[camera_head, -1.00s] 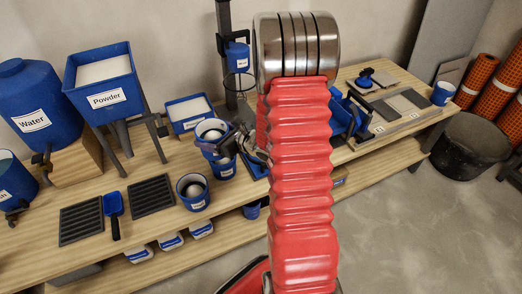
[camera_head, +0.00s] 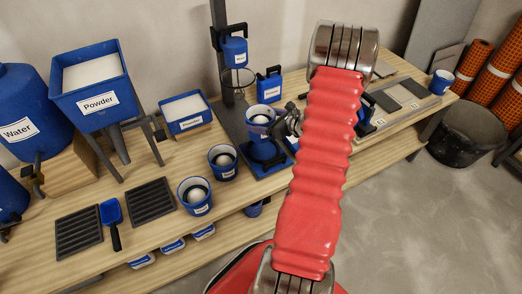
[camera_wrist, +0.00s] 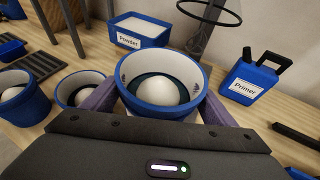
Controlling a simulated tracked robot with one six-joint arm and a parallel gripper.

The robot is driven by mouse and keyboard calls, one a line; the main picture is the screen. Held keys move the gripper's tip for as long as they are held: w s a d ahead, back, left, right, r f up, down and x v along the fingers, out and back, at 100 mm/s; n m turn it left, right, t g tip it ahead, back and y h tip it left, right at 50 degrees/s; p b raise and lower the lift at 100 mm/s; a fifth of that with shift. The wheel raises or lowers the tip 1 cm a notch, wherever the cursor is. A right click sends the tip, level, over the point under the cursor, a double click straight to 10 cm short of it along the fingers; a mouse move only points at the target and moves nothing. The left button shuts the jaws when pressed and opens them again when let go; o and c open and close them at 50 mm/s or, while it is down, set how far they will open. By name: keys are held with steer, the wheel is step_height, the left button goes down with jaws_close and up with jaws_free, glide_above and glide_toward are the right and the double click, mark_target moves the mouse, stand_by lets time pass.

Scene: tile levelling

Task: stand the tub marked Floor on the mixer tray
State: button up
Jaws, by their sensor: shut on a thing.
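A blue tub (camera_head: 259,120) with a pale inside and a white mound is held up by my gripper (camera_head: 283,123) in the head view. The same tub (camera_wrist: 160,98) fills the middle of the wrist view, between the two fingers. Its label is too small to read in the head view, so I cannot confirm that it says Floor.
Two similar tubs (camera_head: 223,163) (camera_head: 195,197) stand on the bench to the left. The mixer post (camera_head: 219,50) and its wire ring (camera_head: 239,82) stand behind the held tub. A blue Primer can (camera_wrist: 252,80) and a Powder tray (camera_wrist: 138,30) are close by.

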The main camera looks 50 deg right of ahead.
steer(key=shift+s+d, duration=0.25)
steer(key=shift+f, duration=2.8)
steer(key=shift+f, duration=0.1)
steer(key=shift+f, duration=2)
steer(key=o, duration=1.8)
steer(key=shift+f, duration=0.1)
